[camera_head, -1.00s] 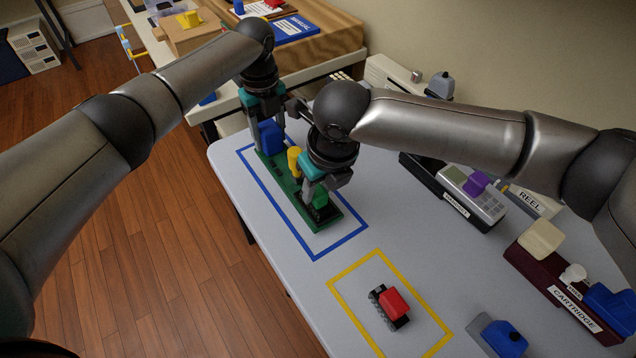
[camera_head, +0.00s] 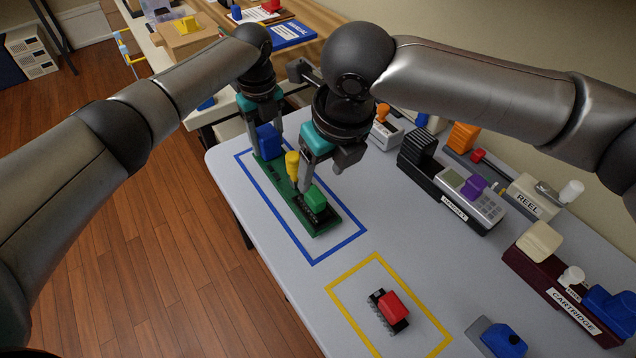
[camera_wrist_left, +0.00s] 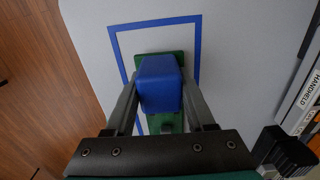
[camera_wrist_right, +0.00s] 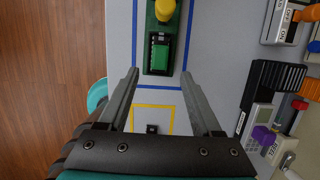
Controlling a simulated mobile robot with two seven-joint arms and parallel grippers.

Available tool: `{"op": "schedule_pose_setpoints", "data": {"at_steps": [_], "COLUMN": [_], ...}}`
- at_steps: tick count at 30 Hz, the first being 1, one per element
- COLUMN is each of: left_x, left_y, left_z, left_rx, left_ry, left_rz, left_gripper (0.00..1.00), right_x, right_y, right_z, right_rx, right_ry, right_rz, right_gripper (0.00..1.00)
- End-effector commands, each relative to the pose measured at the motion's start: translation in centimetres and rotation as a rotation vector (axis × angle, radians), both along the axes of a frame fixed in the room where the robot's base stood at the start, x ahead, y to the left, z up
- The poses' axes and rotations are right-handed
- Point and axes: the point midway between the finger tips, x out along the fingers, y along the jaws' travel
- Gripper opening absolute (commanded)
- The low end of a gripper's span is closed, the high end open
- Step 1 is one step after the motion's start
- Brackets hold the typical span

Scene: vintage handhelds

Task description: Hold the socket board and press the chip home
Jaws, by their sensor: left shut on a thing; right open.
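The green socket board (camera_head: 284,186) lies on the table inside a blue outline. My left gripper (camera_head: 266,146) is shut on the blue block (camera_head: 268,136) at the board's far end, which also shows in the left wrist view (camera_wrist_left: 160,84). A yellow knob (camera_head: 292,163) stands at mid-board. A green-topped piece (camera_head: 315,197) sits in the black socket at the near end; I cannot tell how deep. It shows in the right wrist view (camera_wrist_right: 159,56) just beyond my right gripper (camera_wrist_right: 159,78), which is open and empty above the board.
A red-topped black part (camera_head: 393,304) sits in a yellow outline (camera_head: 345,309) near the front. Handheld (camera_head: 465,195), reel (camera_head: 528,196) and cartridge (camera_head: 545,268) devices stand to the right. A blue block (camera_head: 503,338) is at the front edge.

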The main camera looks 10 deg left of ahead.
Motion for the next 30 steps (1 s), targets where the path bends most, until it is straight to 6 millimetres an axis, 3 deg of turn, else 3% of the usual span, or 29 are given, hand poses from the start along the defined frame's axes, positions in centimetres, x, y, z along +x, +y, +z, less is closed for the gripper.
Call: {"op": "schedule_pose_setpoints", "data": {"at_steps": [4, 9, 30], "left_x": [-0.4, -0.4, -0.4], "left_y": [0.0, 0.0, 0.0], "left_z": [-0.6, -0.6, -0.6], "left_rx": [0.001, 0.001, 0.002], "left_ry": [0.012, 0.012, 0.011], "left_rz": [-0.001, -0.001, 0.0], "left_gripper": [0.0, 0.0, 0.0], "right_x": [-0.4, -0.7, -0.8], "right_y": [-0.4, -0.7, -0.7], "right_z": [2.5, 3.8, 4.0], "right_rx": [0.002, 0.001, 0.001], "right_ry": [-0.002, -0.001, 0.001], "right_rz": [0.001, 0.0, 0.0], "right_gripper": [0.66, 0.66, 0.66]}}
